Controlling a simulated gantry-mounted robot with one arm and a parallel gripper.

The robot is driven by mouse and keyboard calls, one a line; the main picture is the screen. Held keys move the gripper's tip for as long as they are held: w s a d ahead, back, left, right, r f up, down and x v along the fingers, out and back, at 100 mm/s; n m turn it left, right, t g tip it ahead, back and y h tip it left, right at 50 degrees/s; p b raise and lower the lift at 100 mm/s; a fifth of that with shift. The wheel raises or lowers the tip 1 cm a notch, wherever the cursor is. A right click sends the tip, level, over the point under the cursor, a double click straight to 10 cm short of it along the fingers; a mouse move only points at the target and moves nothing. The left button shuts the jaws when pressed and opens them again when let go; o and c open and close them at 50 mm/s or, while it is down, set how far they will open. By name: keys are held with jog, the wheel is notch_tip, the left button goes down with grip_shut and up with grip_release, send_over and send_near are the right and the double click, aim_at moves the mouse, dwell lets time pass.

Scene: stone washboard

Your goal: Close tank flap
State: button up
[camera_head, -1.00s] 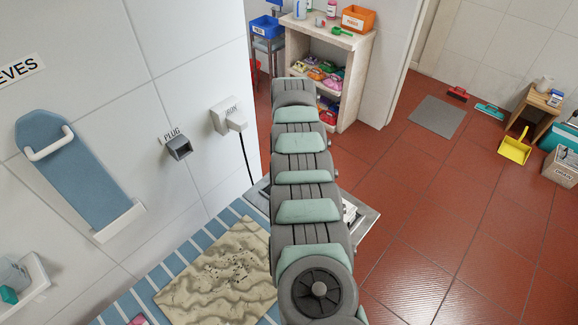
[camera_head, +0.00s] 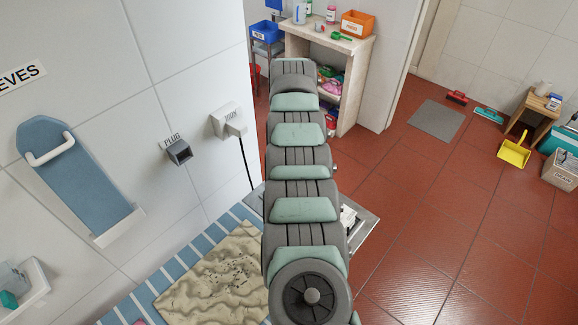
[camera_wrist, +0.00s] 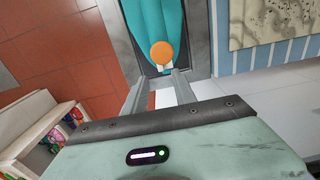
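In the wrist view, a teal body (camera_wrist: 148,18) lies in a grey metal surround, with an orange disc (camera_wrist: 162,53) and a small white part at its near end. It may carry the tank flap, but I cannot make out a flap or whether it is open. My gripper (camera_wrist: 160,82) points at this near end. Its two fingers are apart, with a gap between them and nothing visibly held. I cannot tell if they touch the teal body. In the head view my arm covers the gripper and the teal body.
A blue striped board with a sandy, wavy sheet (camera_head: 215,275) lies left of the arm. A wall box (camera_head: 226,121) with a black cable and a plug holder (camera_head: 178,151) are on the wall. A shelf (camera_head: 350,100) stands behind.

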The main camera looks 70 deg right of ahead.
notch_tip(320, 180, up, 4)
jog(key=shift+r, duration=0.25)
dwell(0.4)
